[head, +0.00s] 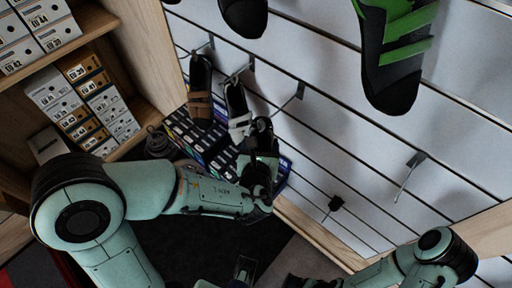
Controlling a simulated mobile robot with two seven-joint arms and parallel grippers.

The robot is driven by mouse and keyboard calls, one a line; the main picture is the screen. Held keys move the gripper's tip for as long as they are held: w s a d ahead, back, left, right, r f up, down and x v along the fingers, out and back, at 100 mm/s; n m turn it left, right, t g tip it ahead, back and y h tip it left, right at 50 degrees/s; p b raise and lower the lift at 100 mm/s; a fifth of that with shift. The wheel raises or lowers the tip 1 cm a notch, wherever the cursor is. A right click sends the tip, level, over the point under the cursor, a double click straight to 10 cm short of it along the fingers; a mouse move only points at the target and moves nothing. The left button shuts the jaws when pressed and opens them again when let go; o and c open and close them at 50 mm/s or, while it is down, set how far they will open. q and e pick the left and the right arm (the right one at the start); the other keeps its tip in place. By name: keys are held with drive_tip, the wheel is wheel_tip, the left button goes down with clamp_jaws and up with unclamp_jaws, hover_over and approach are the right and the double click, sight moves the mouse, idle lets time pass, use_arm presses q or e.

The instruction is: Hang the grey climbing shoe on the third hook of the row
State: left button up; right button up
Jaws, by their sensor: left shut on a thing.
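The grey climbing shoe (237,103), dark with pale grey straps, is upright against the white slatted wall, toe down. My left gripper (258,139) is at its lower right side and shut on it; the fingertips are partly hidden. The shoe's top overlaps the second hook (244,70) in the picture; I cannot tell whether they touch. The third hook (296,95), to the right, is bare. A brown-strapped shoe (200,105) hangs at the first hook (207,45). My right gripper (305,283) is dark and cut by the bottom edge; its jaws are unclear.
A green and black shoe (393,55) and a dark shoe toe (244,17) hang nearer at the top. Another bare hook (411,168) juts out at right. Wooden shelves at left hold shoe boxes (52,92). Coloured boxes (195,138) stand behind my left gripper.

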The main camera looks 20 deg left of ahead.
use_arm(q)
drive_tip(key=shift+w+d+f+p, duration=0.15)
drive_tip(key=shift+w+d, duration=0.25)
drive_tip(key=shift+w, duration=0.7)
drive_tip(key=shift+w+d+r+p, duration=0.15)
drive_tip(key=shift+w+d, duration=0.25)
drive_tip(key=shift+w, duration=0.7)
drive_tip(key=w, duration=0.1)
drive_tip(key=w+d+f, duration=0.1)
drive_tip(key=w, duration=0.1)
drive_tip(key=shift+w+d+f+b, duration=0.2)
drive_tip(key=shift+w+f+b, duration=0.05)
drive_tip(key=shift+w+b, duration=0.15)
drive_tip(key=o, duration=1.2)
drive_tip(key=shift+o, duration=0.2)
drive_tip(key=v, duration=1.3)
drive_tip(key=shift+s+p, duration=0.25)
drive_tip(key=shift+p, duration=0.1)
